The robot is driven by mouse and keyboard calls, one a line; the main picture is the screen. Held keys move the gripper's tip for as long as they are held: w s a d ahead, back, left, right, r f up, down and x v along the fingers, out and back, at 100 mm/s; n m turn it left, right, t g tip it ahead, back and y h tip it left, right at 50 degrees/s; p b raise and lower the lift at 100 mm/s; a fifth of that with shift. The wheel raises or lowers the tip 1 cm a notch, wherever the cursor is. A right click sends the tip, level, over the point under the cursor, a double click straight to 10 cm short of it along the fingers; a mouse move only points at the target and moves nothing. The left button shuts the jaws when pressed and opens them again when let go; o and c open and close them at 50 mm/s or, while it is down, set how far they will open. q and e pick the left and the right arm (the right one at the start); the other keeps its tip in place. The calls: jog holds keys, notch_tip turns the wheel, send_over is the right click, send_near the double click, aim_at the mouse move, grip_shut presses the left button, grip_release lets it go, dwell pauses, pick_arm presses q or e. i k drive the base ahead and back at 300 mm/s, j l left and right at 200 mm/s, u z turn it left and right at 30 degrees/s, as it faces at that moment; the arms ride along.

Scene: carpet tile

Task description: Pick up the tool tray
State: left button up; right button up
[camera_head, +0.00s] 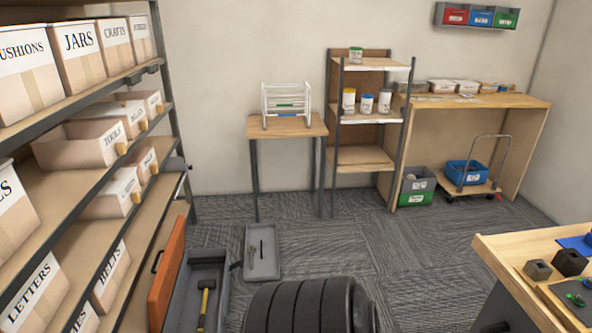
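A shallow grey tray (262,254) with a dark bar-like handle or tool in its middle lies on the carpet, left of centre; I take it as the tool tray. Beside it on the left is an open grey toolbox (183,303) with an orange lid (167,275) standing up. A hammer with a yellow handle (203,307) lies in the toolbox. The tray appears apart from or just touching the toolbox's right side. Neither of my grippers is in view.
Shelving (92,184) with labelled boxes lines the left. Black ribbed rounded shapes, like tyres (310,307), stand in front of the tray. A wooden workbench (520,250) is at the right. A small table (287,127) stands behind. Carpet (405,265) is clear right of centre.

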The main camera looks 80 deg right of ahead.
aim_at(263, 236)
jog(key=z, duration=2.35)
jog(key=i+l+u, duration=0.1)
jog(key=u, duration=0.3)
jog(key=i+l+u, duration=0.15)
jog(key=u, duration=0.2)
jog(key=i+l+u, duration=0.1)
jog(key=i+l, duration=0.2)
jog(key=i+l+u, duration=0.15)
jog(key=l, duration=0.25)
jog(key=i+l+u, duration=0.1)
jog(key=i+l, duration=0.3)
jog(key=i+l+u, duration=0.1)
jog(key=i+l, duration=0.15)
jog(key=l, duration=0.2)
jog(key=i+l+u, duration=0.1)
jog(key=l, duration=0.35)
jog(key=i, duration=0.1)
